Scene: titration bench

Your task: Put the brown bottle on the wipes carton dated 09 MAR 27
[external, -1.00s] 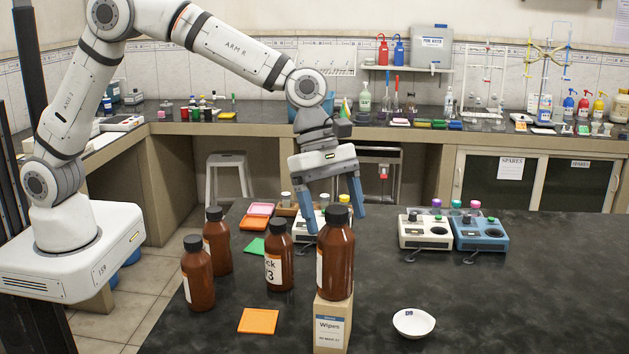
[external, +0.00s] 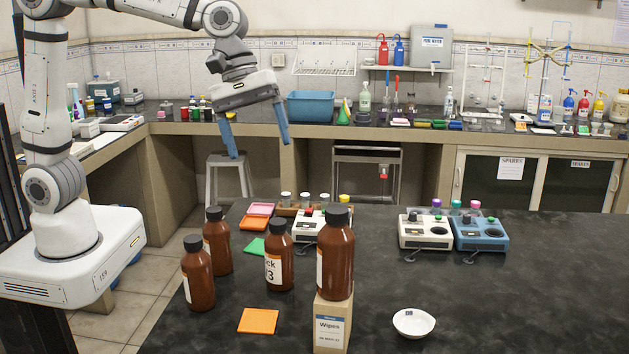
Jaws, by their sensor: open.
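A brown bottle (external: 335,255) with a black cap stands upright on top of the wipes carton (external: 330,325), at the front middle of the dark bench in the external view. The carton's front reads "Wipes"; the date print below is too small to read surely. Three other brown bottles stand on the bench to the left: one at the front left (external: 198,278), one behind it (external: 217,245), and one with a numbered label (external: 279,260). My gripper (external: 258,150) is open and empty, high above the bench's back left, apart from every bottle.
An orange square (external: 258,320) lies at the front left and a white bowl (external: 413,322) at the front right. A white device (external: 425,230) and a blue device (external: 480,232) stand farther back. The right side of the bench (external: 560,290) is clear.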

